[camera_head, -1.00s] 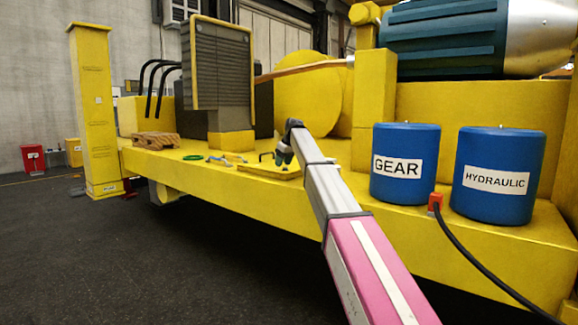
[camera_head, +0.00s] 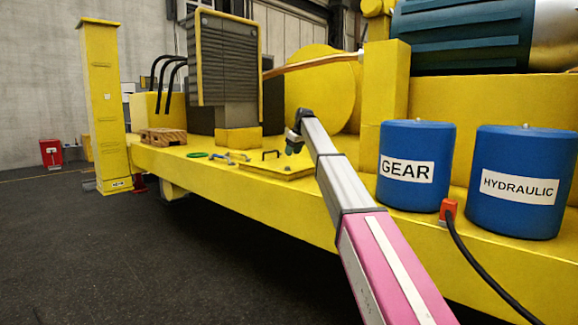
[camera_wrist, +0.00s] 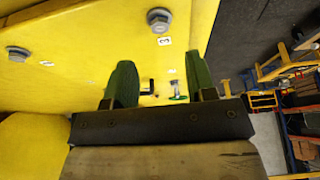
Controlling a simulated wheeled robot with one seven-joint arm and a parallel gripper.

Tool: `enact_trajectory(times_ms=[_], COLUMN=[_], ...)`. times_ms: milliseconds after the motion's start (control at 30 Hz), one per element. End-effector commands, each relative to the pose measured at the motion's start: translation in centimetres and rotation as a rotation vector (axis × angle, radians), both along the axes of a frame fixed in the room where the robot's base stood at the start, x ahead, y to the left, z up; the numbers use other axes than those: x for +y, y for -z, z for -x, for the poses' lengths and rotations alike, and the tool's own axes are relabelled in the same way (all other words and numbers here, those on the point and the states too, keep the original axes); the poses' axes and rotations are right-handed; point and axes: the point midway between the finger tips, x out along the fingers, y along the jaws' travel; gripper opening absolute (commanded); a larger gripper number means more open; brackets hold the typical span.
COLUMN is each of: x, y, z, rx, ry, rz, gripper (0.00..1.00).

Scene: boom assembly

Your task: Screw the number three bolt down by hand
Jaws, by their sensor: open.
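The number three bolt (camera_wrist: 159,20) is a grey hex bolt with a washer, at the top of the wrist view. A small label "3" (camera_wrist: 164,41) sits beside it on the yellow plate. A second hex bolt (camera_wrist: 17,53) shows at the left, with its label (camera_wrist: 47,63) too small to read. My gripper (camera_wrist: 160,75) is open, its two green fingers apart, with no bolt between them. In the head view my gripper (camera_head: 293,143) hangs above the right part of the yellow plate with a handle (camera_head: 268,170). The bolts are too small to tell there.
Small tools (camera_head: 232,157) lie left of the plate, beyond them a wooden pallet (camera_head: 163,137). Blue GEAR (camera_head: 410,197) and HYDRAULIC (camera_head: 520,213) drums stand right of my arm. A grey finned block (camera_head: 228,65) rises behind. A black cable (camera_head: 478,265) runs down at the right.

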Motion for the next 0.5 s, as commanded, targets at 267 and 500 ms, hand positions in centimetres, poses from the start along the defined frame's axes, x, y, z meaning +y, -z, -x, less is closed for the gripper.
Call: enact_trajectory(times_ms=[267, 500], x=[1.5, 2.3], y=[4.7, 6.9], z=[-1.2, -1.8], rx=[0.001, 0.000], ry=[0.000, 0.000], rz=[0.000, 0.000], gripper=[0.51, 0.51])
